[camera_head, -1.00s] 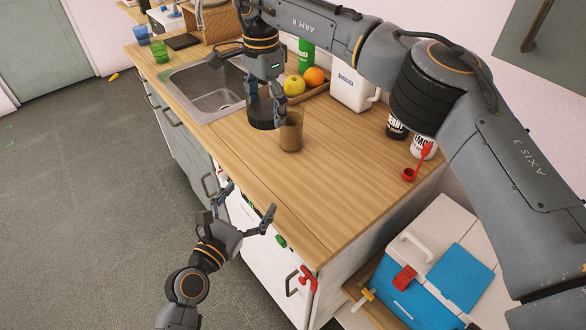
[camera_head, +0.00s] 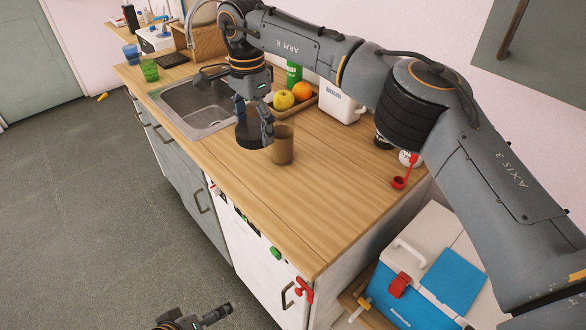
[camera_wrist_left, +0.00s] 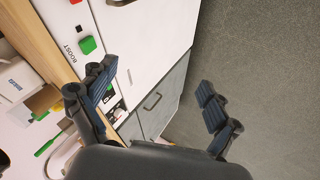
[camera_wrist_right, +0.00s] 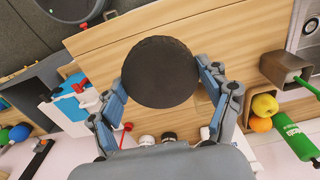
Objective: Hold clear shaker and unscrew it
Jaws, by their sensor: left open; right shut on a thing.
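A clear brownish shaker cup (camera_head: 282,148) stands upright on the wooden counter (camera_head: 310,205). My right gripper (camera_head: 253,112) is beside it, shut on a round black lid (camera_head: 248,136). The black lid (camera_wrist_right: 160,72) also shows between the fingertips in the right wrist view. The lid is left of the cup in the head view; I cannot tell how far it is above the counter. My left gripper (camera_wrist_left: 157,95) is open and empty, beside the counter's front. Only part of it shows at the bottom edge of the head view.
A sink (camera_head: 203,108) is to the left. A tray holds a yellow apple (camera_head: 283,100) and an orange (camera_head: 302,92). A white box (camera_head: 340,103) stands behind the cup. A blue and white cooler (camera_head: 430,280) is at the right. The counter's front middle is clear.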

